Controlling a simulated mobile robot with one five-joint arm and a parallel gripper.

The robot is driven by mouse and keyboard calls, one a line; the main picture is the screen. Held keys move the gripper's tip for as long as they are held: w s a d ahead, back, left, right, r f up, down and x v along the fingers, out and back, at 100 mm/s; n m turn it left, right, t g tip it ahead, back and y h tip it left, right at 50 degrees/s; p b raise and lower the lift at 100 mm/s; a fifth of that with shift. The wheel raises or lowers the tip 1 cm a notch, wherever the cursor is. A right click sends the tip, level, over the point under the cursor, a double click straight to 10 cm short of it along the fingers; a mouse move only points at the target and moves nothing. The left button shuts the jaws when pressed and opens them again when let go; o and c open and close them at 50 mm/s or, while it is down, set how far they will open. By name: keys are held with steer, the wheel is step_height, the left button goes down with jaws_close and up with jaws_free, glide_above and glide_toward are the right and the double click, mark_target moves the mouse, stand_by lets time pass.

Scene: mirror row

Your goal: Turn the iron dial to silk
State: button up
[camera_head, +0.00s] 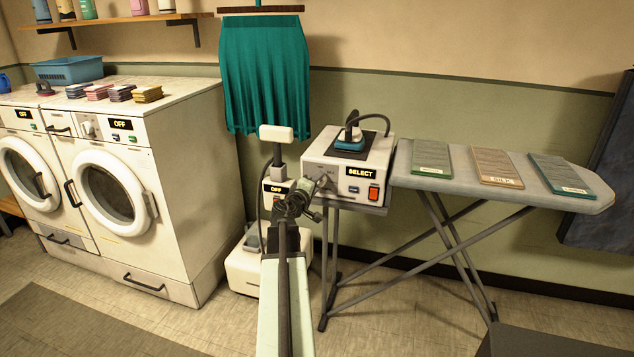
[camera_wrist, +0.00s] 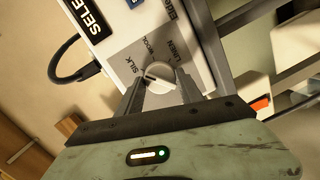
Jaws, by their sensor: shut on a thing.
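The iron station (camera_head: 345,160) is a white box at the left end of the ironing board, with a lit SELECT display (camera_head: 360,172). The iron (camera_head: 352,134) stands on its top. In the wrist view the dial (camera_wrist: 159,72) is a round pale knob on a grey plate lettered SILK, WOOL and LINEN. SILK is on the left, WOOL in the middle, LINEN on the right. My gripper (camera_wrist: 158,84) is shut on the dial, one finger on each side. Exactly which word the dial points to I cannot tell. In the head view my gripper (camera_head: 318,190) is at the box's front left.
The ironing board (camera_head: 405,172) carries three cloth panels; the middle one (camera_head: 495,167) is labelled SILK. A red switch (camera_head: 373,192) is on the station's front. A white steamer (camera_head: 246,268) stands left of my arm, below a teal skirt (camera_head: 262,70). Washing machines (camera_head: 185,150) fill the left.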

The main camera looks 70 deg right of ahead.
steer(key=shift+s, duration=0.15)
steer(key=o, duration=1.4)
steer(key=a, duration=0.5)
steer(key=a+p, duration=0.1)
steer(key=a, duration=0.1)
steer(key=shift+a+r, duration=0.35)
steer(key=shift+r, duration=0.05)
steer(key=shift+w, duration=0.2)
